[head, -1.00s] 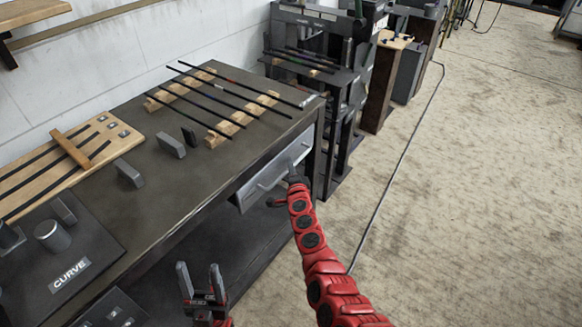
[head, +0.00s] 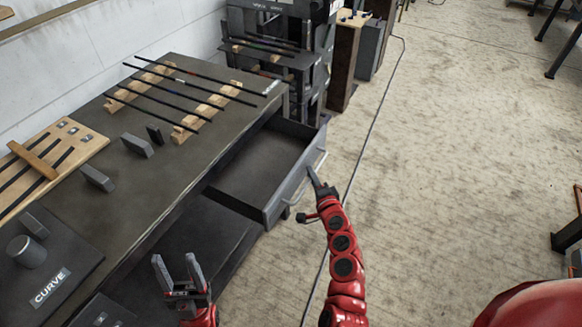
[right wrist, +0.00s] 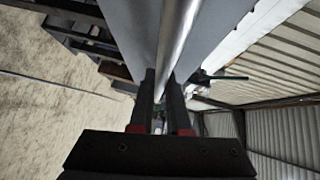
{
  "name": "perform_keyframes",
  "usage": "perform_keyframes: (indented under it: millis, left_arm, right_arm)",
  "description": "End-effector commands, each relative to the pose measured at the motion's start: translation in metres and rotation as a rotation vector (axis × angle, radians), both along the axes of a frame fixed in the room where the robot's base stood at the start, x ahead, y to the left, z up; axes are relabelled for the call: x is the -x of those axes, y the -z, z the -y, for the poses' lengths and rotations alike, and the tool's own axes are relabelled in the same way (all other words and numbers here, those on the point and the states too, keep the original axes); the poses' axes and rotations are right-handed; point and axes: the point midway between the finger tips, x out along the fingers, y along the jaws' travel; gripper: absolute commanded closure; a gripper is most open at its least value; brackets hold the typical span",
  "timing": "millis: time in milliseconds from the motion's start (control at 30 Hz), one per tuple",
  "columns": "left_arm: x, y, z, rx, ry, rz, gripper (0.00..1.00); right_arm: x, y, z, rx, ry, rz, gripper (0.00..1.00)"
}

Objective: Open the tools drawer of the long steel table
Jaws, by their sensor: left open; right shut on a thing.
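The long steel table (head: 165,160) stands along the wall at the left in the head view. Its drawer (head: 255,172) is pulled well out at the table's far end, and its inside looks empty. A metal bar handle (head: 298,183) runs along the drawer front; it also shows in the right wrist view (right wrist: 178,40). My right gripper (head: 316,181) is shut on the handle, with its fingers on both sides of the bar in the right wrist view (right wrist: 161,92). My left gripper (head: 178,268) is open and empty, in front of the table's near part.
Dark rods (head: 190,92) lie across wooden blocks on the tabletop. A wooden board (head: 45,160) and a panel marked CURVE (head: 55,280) lie nearer. A dark rack (head: 275,50) stands beyond the table. The floor (head: 440,150) at the right is mostly clear, with a cable along it.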

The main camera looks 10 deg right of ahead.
Motion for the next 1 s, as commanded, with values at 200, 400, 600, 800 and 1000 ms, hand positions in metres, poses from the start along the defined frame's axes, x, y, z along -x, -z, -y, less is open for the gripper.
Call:
perform_keyframes:
  millis: [200, 400, 600, 800, 1000]
  left_arm:
    - [0.0, 0.009, 0.0, 0.0, 0.0, 0.0, 0.45]
    - [0.0, 0.01, 0.0, 0.0, 0.0, 0.0, 0.45]
    - [0.0, 0.01, 0.0, 0.0, 0.0, 0.0, 0.45]
    - [0.0, 0.01, 0.0, 0.0, 0.0, 0.0, 0.45]
    - [0.0, 0.01, 0.0, 0.0, 0.0, 0.0, 0.45]
  right_arm:
    - [0.019, 0.003, 0.027, 0.001, 0.006, -0.001, 1.0]
    - [0.024, 0.001, 0.034, 0.003, 0.004, 0.0, 1.0]
    - [0.023, 0.0, 0.035, 0.002, 0.004, 0.001, 1.0]
    - [0.023, 0.0, 0.035, 0.001, 0.004, 0.002, 0.69]
    - [0.023, 0.0, 0.034, 0.001, 0.003, 0.002, 0.56]
